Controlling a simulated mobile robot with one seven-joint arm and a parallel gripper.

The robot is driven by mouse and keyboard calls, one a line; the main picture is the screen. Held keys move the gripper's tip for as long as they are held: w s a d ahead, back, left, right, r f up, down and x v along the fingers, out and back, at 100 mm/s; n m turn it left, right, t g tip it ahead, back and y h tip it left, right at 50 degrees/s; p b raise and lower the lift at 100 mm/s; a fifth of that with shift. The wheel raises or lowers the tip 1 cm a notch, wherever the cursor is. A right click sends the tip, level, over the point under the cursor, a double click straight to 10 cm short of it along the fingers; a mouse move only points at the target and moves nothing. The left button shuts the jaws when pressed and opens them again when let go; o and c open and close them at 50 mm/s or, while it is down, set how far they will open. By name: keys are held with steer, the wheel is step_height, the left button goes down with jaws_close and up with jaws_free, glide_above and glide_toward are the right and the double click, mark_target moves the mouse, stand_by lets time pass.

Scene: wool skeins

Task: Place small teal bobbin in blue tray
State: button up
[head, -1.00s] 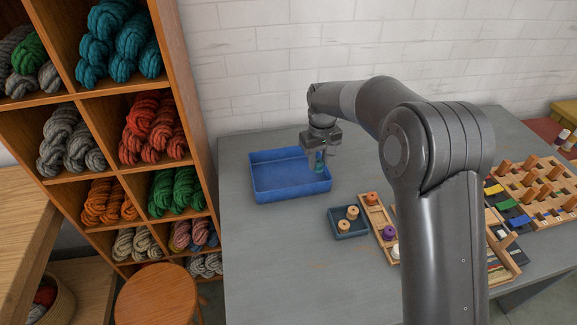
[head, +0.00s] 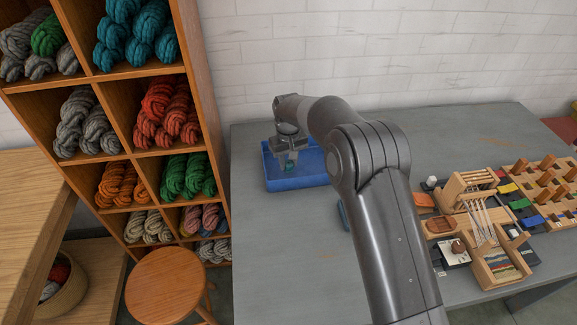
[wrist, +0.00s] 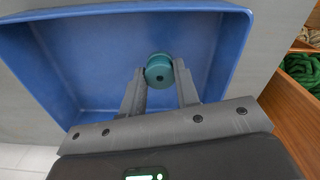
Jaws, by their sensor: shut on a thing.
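The small teal bobbin (wrist: 159,71) is between my gripper's fingertips in the wrist view, with the blue tray's floor behind it. My gripper (head: 290,165) is shut on the bobbin, and a bit of teal (head: 288,167) shows at its fingertips in the head view. The blue tray (head: 297,184) stands at the back left of the grey table; its rim (wrist: 130,9) also shows in the wrist view. The gripper and bobbin are over the tray's inside. I cannot tell whether the bobbin touches the floor.
A shelf of wool skeins (head: 150,85) stands left of the table, with a round wooden stool (head: 165,285) in front. A small loom (head: 490,245) and a pegged wooden board (head: 550,185) are at the right. My arm hides most of a small dark tray (head: 344,215).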

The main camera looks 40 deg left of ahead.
mark_target(288, 163)
steer(key=shift+f, duration=1.15)
steer(key=shift+f, duration=0.15)
steer(key=o, duration=0.9)
steer(key=shift+o, duration=0.2)
step_height(288, 163, up, 12)
steer(key=shift+r, duration=0.2)
